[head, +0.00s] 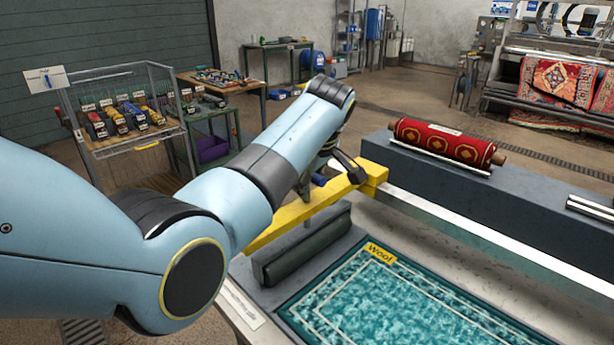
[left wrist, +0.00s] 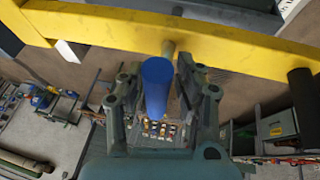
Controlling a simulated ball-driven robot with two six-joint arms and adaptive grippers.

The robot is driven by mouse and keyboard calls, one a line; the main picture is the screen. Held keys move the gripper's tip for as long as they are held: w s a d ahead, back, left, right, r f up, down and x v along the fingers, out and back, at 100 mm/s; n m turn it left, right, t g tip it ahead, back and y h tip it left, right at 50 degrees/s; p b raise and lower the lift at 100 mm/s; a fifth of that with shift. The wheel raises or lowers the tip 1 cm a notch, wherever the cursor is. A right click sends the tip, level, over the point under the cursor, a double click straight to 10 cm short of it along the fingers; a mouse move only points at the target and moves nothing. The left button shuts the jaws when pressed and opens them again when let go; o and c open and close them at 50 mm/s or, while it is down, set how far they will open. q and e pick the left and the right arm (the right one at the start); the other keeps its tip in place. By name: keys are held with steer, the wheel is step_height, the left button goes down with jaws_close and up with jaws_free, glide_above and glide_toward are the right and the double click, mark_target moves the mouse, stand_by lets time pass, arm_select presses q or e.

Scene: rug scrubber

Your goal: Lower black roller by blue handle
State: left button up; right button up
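The black roller (head: 303,249) is a long dark bar hanging below the yellow beam (head: 288,220), at the near left end of the teal rug (head: 385,300). A gap to the rug's surface is hard to judge. The blue handle (head: 319,180) juts from the beam's side; in the left wrist view the blue handle (left wrist: 157,86) stands on a short peg from the yellow beam (left wrist: 120,28). My left gripper (left wrist: 158,80) has one finger on each side of the handle, very close to it. Whether they touch it is unclear. My right gripper is not in view.
A rolled red rug (head: 445,142) lies on the grey ledge behind the beam. A yellow "Wool" label (head: 380,252) sits at the teal rug's corner. A display rack (head: 125,115) and a workbench (head: 220,85) stand at the back left. Open floor lies between.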

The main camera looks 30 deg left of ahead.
arm_select(q)
steer(key=shift+o, duration=0.5)
steer(key=shift+w, duration=0.2)
steer(key=shift+s+r, duration=0.25)
steer(key=shift+r, duration=0.1)
steer(key=v, duration=1.1)
steer(key=shift+r, duration=0.35)
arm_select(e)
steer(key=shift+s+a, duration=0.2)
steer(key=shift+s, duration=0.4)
arm_select(q)
steer(key=shift+d+f, duration=0.1)
steer(key=shift+d, duration=0.05)
